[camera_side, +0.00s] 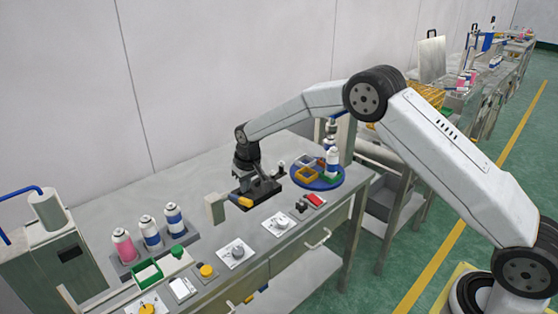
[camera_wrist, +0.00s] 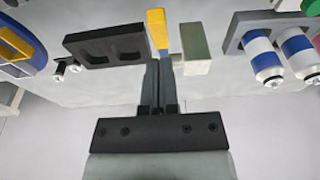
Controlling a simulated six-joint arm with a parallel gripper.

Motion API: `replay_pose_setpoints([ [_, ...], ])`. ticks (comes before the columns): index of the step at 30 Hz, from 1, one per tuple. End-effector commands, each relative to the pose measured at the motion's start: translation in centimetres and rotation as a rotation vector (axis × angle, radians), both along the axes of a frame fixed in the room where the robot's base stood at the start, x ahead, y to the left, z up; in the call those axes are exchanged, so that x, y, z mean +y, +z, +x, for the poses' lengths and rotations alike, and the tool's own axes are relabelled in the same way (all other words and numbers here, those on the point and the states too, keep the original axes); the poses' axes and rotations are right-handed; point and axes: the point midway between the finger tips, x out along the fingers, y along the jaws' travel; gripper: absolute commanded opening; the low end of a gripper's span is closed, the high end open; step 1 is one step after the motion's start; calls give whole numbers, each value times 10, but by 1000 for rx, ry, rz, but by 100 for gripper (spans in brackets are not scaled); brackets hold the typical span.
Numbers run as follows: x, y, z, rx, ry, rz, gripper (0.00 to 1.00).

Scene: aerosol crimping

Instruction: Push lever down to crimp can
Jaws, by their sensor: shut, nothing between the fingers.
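My gripper (camera_side: 246,180) points down over the bench beside a black block (camera_side: 264,190). In the wrist view my gripper's fingers (camera_wrist: 160,66) are shut together and empty. Their tips appear just below a yellow-orange bar (camera_wrist: 157,32), which also shows in the side view (camera_side: 243,201); I cannot tell whether they touch it. The black block with two recesses (camera_wrist: 105,45) is left of the fingers, and a grey-green block (camera_wrist: 195,48) is right. A white-and-blue can (camera_side: 333,163) stands on a blue round table (camera_side: 318,183) at the right. I cannot clearly pick out the lever.
A grey rack (camera_side: 178,244) holds a pink can (camera_side: 123,245) and two blue-and-white cans (camera_side: 150,232). Small parts and plates (camera_side: 236,253) line the bench's front edge. A grey machine (camera_side: 60,245) stands at the left. The back of the bench is clear.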

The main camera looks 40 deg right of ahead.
Motion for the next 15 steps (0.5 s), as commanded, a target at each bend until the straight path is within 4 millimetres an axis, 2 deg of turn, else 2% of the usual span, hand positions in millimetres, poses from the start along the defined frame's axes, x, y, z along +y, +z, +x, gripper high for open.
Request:
replay_pose_setpoints([
  [9, 0, 18, 0, -1, 0, 0, 0],
  [15, 0, 21, 0, 0, 0, 0, 0],
])
